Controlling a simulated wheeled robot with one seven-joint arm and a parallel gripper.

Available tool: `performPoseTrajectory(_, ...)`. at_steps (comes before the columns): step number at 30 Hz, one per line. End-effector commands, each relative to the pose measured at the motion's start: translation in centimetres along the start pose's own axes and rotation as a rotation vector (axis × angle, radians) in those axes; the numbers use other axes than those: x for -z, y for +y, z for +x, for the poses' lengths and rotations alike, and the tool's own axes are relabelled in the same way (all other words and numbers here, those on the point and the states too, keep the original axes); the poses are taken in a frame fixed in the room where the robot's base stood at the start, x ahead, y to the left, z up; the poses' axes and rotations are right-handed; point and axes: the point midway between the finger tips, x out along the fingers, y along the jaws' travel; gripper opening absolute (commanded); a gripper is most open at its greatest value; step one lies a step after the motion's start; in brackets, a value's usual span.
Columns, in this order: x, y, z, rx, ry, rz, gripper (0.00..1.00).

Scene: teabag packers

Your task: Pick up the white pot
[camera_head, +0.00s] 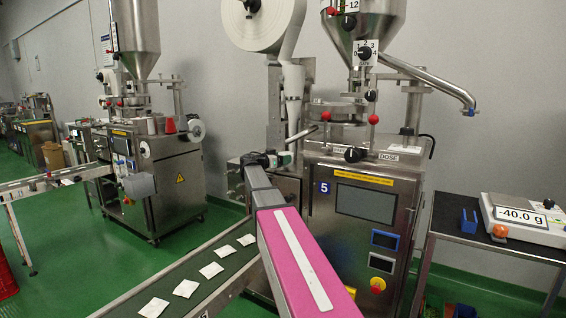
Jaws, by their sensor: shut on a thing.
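My arm reaches from the bottom middle up to the forming machine. My gripper (284,158) is small and dark at its far end, in front of the machine's left side. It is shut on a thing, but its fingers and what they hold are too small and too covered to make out. I cannot clearly make out a white pot anywhere in this view.
A scale (528,217) reading -40.0 g stands on the dark table (450,222) at right, beside a blue holder (469,220). A conveyor (217,270) carries several white teabags. The machine's screen (365,205) is right of my arm. A second packer (165,180) stands left.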

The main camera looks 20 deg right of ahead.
Motion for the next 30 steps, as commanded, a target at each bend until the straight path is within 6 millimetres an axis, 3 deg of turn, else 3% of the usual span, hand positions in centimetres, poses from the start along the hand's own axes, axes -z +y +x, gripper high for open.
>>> performPoseTrajectory(5,2.5,0.0,0.0,0.0,0.002,0.002,0.32)
performPoseTrajectory(21,2.2,0.1,-13.4,0.004,0.0,0.0,0.32)
performPoseTrajectory(30,2.1,0.0,-17.4,0.003,0.001,0.0,0.32)
